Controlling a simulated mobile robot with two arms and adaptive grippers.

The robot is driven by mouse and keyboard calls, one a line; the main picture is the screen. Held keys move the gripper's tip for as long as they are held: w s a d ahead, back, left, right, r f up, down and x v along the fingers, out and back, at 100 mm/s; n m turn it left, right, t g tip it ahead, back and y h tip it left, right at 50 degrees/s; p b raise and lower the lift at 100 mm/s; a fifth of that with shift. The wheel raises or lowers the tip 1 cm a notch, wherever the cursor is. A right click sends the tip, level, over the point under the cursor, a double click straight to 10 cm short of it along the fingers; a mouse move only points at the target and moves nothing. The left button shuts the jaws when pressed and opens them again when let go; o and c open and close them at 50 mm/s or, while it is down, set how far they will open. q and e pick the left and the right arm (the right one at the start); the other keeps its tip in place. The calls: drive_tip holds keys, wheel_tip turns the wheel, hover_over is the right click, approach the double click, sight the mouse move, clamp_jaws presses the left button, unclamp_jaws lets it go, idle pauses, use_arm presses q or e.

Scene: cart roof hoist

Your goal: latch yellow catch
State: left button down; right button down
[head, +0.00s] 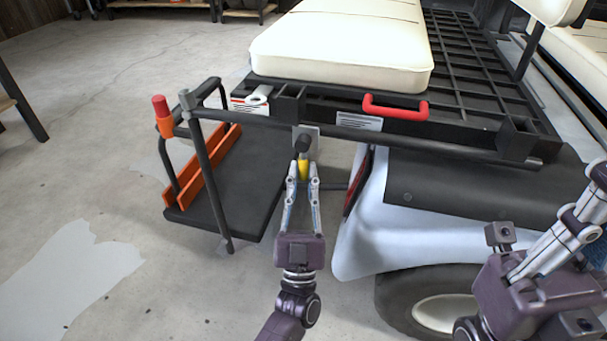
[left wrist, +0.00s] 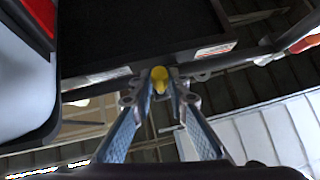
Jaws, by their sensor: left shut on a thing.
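The yellow catch (head: 303,170) hangs below a black knob on a grey plate at the cart's rear rail. My left gripper (head: 302,184) reaches up to it from below, its fingers shut on the yellow catch. In the left wrist view the catch (left wrist: 160,80) shows as a yellow tip between the two fingertips (left wrist: 160,98). The fingertips hide part of it. My right gripper (head: 545,285) is at the lower right of the head view, partly cut off; its fingertips cannot be made out.
A red handle (head: 395,107) sits on the black rack edge above the catch. A black step platform (head: 240,175) with an orange bar (head: 203,165) is to the left. The white cart body (head: 375,225) and rear wheel (head: 430,305) are close on the right. Floor at left is clear.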

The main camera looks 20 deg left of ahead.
use_arm(q)
drive_tip(key=shift+f, duration=0.1)
drive_tip(key=c, duration=1.8)
unclamp_jaws()
drive_tip(key=shift+c, duration=0.2)
drive_tip(key=v, duration=1.2)
